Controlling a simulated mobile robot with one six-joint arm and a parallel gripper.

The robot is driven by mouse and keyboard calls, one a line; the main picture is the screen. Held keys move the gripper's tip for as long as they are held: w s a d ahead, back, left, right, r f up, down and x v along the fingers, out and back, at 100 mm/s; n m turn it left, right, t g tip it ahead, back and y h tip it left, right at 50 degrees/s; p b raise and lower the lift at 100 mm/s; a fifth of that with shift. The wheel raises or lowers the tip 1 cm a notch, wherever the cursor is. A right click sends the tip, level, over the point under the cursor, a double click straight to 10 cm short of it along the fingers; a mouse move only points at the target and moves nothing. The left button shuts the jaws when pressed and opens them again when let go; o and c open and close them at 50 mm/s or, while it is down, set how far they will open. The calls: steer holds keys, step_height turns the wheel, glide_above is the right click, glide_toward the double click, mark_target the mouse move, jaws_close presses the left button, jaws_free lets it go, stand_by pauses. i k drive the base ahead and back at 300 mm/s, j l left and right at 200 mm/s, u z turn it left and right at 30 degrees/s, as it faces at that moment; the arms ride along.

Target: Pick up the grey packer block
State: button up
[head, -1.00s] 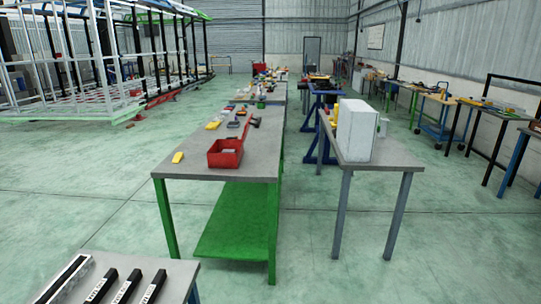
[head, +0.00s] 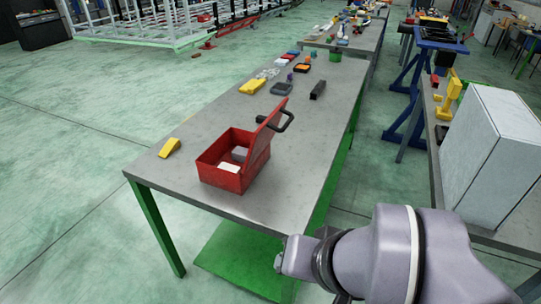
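A grey block (head: 239,153), which looks like the packer block, lies inside an open red box (head: 220,183) on the near part of the green-legged table. A white block (head: 229,168) lies in front of it in the same box. The box's front wall hides their lower parts. Part of my arm shows at the lower right, in front of the table's near right corner. I cannot see any gripper fingers.
The box's red lid (head: 268,133) stands raised on its right side, with a black handle (head: 287,121). A yellow wedge (head: 170,147) lies left of the box. Several small items lie farther back on the table (head: 325,125). A large pale box (head: 487,160) stands on the right-hand table.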

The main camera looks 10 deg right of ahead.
mark_target(239, 154)
steer(key=i+l+u, duration=0.3)
steer(key=i+j+z, duration=0.1)
steer(key=i+j, duration=0.25)
steer(key=i+j+z, duration=0.1)
steer(key=i+j, duration=0.3)
steer(key=i+j+z, duration=0.15)
steer(key=i+j, duration=0.15)
steer(key=j, duration=0.3)
steer(key=i+j+z, duration=0.1)
steer(key=i+j, duration=0.25)
steer(key=j, duration=0.15)
